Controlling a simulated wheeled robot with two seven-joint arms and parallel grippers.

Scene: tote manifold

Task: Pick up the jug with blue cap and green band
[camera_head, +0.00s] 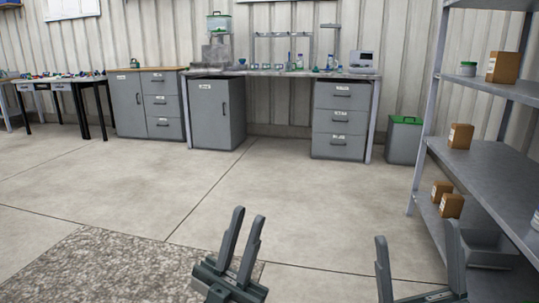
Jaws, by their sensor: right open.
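I cannot make out a jug with a blue cap and green band for certain. Several small bottles and blue and green items (299,61) stand on the far workbench (262,73), too small to tell apart. My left gripper (248,214) is at the bottom centre, raised over the floor, its fingers close together with a narrow gap and nothing seen between them. My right gripper (416,232) is at the bottom right, with its fingers wide apart and empty. Both grippers are far from the workbench.
A green-lidded bin (404,140) and drawer cabinets (339,120) line the back. The concrete floor (290,195) between is clear.

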